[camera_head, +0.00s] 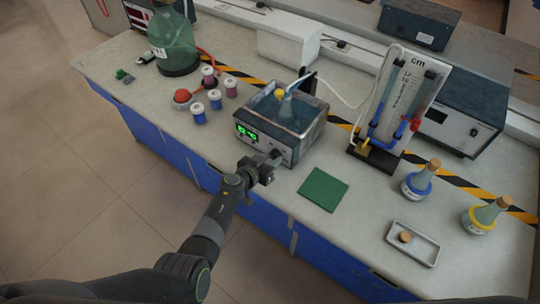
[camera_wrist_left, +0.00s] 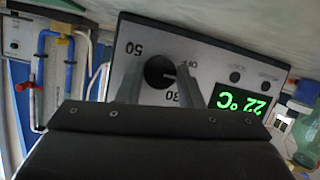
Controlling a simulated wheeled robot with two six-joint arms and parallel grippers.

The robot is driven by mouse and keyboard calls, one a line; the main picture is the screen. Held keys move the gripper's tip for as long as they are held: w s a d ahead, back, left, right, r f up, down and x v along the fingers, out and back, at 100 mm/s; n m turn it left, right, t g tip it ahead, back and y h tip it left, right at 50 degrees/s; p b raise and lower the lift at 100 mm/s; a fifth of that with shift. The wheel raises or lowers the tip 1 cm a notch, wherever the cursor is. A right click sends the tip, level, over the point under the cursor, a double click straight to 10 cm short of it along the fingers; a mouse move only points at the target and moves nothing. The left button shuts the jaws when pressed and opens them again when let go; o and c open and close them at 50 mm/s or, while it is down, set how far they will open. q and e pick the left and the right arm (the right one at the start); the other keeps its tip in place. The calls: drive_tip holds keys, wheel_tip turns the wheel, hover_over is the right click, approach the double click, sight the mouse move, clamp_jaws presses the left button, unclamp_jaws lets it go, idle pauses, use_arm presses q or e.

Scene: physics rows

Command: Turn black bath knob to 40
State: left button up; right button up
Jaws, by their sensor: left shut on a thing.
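The water bath (camera_head: 316,131) stands on the bench in the head view, with water and a cork-stoppered flask (camera_head: 284,104) in it. Its front panel shows upside down in the left wrist view (camera_wrist_left: 205,55), with a green display (camera_wrist_left: 242,103) reading 22 °C. The black bath knob (camera_wrist_left: 158,71) sits on that panel among the marks 50, 30 and OFF. Its pale pointer line points right in the wrist view, near OFF. My left gripper (camera_head: 275,158) is shut on the knob, one finger on each side (camera_wrist_left: 158,85). In the head view the gripper hides the knob.
A green mat (camera_head: 323,190) lies right of the bath. Several small jars (camera_head: 215,99) stand left of it. A tube stand (camera_head: 400,105), two stoppered flasks (camera_head: 420,180) and a grey tray (camera_head: 420,251) are to the right. A large green bottle (camera_head: 172,42) stands at the back left.

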use_arm(q)
drive_tip(key=shift+m+y, duration=0.3)
drive_tip(key=shift+m, duration=0.2)
drive_tip(key=o, duration=1)
drive_tip(key=shift+s+a+r+p, duration=0.2)
drive_tip(key=shift+s+p, duration=0.1)
drive_tip(key=shift+p, duration=0.3)
drive_tip(key=p+v, duration=0.5)
drive_tip(key=v, duration=0.2)
drive_tip(key=shift+s+a+r, duration=0.15)
drive_tip(key=shift+s+a, duration=0.05)
drive_tip(key=shift+s, duration=0.1)
drive_tip(key=shift+f+p+v, duration=0.15)
drive_tip(key=shift+p+v, duration=0.4)
drive_tip(key=shift+v, duration=1.65)
drive_tip(key=shift+f+p+v, duration=0.2)
drive_tip(key=shift+p+v, duration=0.35)
drive_tip(key=shift+v, duration=1.65)
